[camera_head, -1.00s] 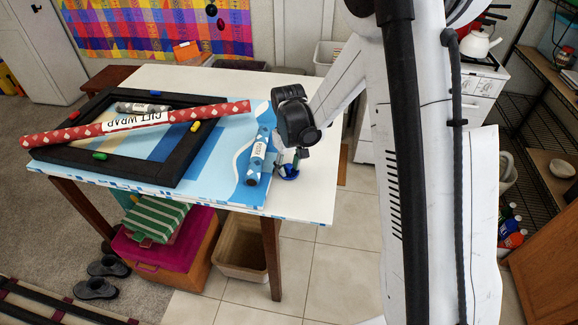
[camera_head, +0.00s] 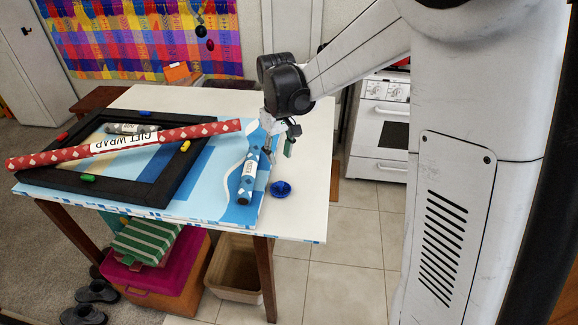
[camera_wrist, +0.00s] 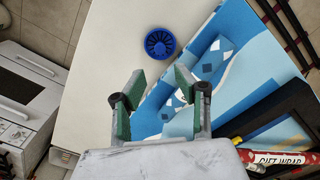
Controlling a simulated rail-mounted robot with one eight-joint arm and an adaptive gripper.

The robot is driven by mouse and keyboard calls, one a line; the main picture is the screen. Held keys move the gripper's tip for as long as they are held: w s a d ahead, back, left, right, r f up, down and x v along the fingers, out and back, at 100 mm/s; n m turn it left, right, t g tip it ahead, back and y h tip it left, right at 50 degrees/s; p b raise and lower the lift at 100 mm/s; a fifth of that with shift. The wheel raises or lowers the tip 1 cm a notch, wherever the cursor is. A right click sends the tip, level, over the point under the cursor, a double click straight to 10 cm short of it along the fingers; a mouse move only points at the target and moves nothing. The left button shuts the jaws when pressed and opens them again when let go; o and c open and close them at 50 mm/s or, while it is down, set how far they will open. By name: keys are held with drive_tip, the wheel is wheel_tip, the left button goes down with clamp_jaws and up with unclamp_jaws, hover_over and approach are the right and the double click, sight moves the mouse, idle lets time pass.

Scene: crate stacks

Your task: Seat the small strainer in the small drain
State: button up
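A small round blue piece (camera_head: 281,189) lies on the white table near its right front edge. In the wrist view it shows from above as a blue ring (camera_wrist: 160,43) with a dark, radially slotted centre. This looks like the small drain with the small strainer inside it, but I cannot tell the two parts apart with certainty or how level they sit. My gripper (camera_head: 284,143) is above the table, behind and clear of the blue piece. In the wrist view my gripper (camera_wrist: 159,84) has its green-padded fingers apart, with nothing between them.
A blue patterned roll (camera_head: 247,178) lies just left of the blue piece. A black frame (camera_head: 160,190) and a red gift wrap roll (camera_head: 60,157) lie farther left on a blue patterned sheet. A white stove (camera_head: 380,130) stands behind the table.

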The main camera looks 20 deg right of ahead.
drive_tip(key=s+d+r+m+t, duration=0.1)
drive_tip(key=s+r+t, duration=0.2)
drive_tip(key=s, duration=0.9)
drive_tip(key=s+r+m+t, duration=0.2)
drive_tip(key=s+r, duration=0.5)
drive_tip(key=s, duration=0.4)
drive_tip(key=shift+s+d+r+t, duration=0.35)
drive_tip(key=shift+d+r+t, duration=0.05)
drive_tip(key=shift+t, duration=0.4)
drive_tip(key=shift+o, duration=0.8)
drive_tip(key=shift+s+f+m, duration=0.15)
drive_tip(key=shift+s+m, duration=0.15)
drive_tip(key=shift+s, duration=0.15)
drive_tip(key=o, duration=0.5)
drive_tip(key=shift+o, duration=0.2)
